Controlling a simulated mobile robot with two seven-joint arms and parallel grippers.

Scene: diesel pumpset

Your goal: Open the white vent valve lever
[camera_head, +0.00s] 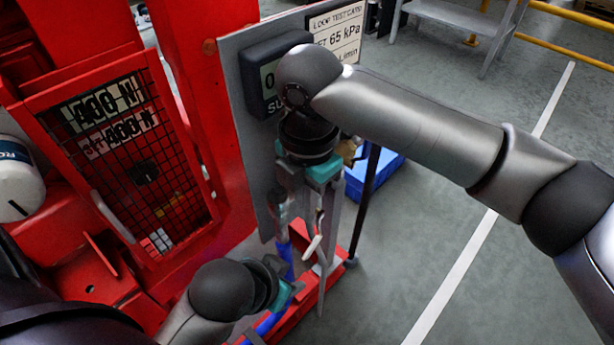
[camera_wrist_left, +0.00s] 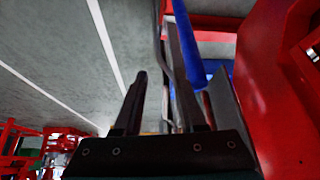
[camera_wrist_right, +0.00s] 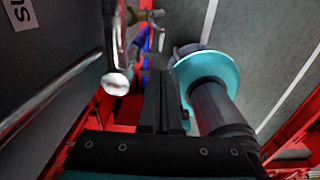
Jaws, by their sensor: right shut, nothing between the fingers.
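The white lever (camera_head: 313,246) hangs at a slant below my right gripper (camera_head: 317,205) in the head view, beside the grey panel (camera_head: 236,100). The right gripper points down and its fingers are together and empty, close above the lever. I cannot tell whether they touch. In the right wrist view, the shut dark fingers (camera_wrist_right: 168,90) stand beside a silver pipe end (camera_wrist_right: 117,83); the lever cannot be made out there. My left gripper (camera_head: 292,289) is low, by the blue hose (camera_head: 284,258). Its fingers (camera_wrist_left: 160,80) are apart in the left wrist view, with the hose beside the right one.
A red frame with a mesh guard (camera_head: 140,165) fills the left. A gauge box (camera_head: 255,75) and a sign (camera_head: 338,32) are on the panel behind my right wrist. A blue crate (camera_head: 375,178) stands on the floor. Open grey floor (camera_head: 440,130) lies to the right.

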